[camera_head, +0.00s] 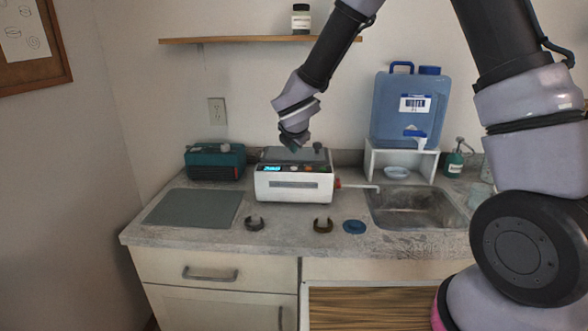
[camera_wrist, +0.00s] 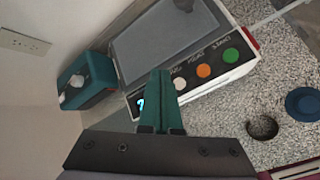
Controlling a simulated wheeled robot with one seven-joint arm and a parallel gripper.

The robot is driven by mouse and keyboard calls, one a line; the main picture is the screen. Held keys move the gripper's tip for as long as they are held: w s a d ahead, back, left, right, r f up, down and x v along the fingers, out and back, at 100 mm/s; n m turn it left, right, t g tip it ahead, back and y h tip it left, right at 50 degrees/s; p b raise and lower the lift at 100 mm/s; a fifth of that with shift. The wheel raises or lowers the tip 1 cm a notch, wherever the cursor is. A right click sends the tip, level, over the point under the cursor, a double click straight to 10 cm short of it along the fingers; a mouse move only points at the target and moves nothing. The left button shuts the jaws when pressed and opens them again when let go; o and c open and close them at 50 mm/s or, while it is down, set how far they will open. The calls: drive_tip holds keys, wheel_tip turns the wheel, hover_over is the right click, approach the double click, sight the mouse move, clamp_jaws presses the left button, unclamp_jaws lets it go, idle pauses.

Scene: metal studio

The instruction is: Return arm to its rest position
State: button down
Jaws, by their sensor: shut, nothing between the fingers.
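My gripper (camera_head: 294,144) is above the white device on the counter in the head view, pointing down. In the wrist view its green fingers (camera_wrist: 160,100) are together and hold nothing. My arm reaches in from the upper right. The white device (camera_head: 293,185) has a grey lid, a lit display and several buttons. In the wrist view the device's panel (camera_wrist: 215,62) shows white, orange and green buttons. The fingers cover part of the panel there. I cannot tell how far the fingertips are from it.
A teal box (camera_head: 215,161) stands left of the device, behind a grey mat (camera_head: 193,207). A sink (camera_head: 416,205) and a blue water jug (camera_head: 408,108) are right. A wooden shelf (camera_head: 240,40) hangs above.

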drive_tip(key=shift+r, duration=0.85)
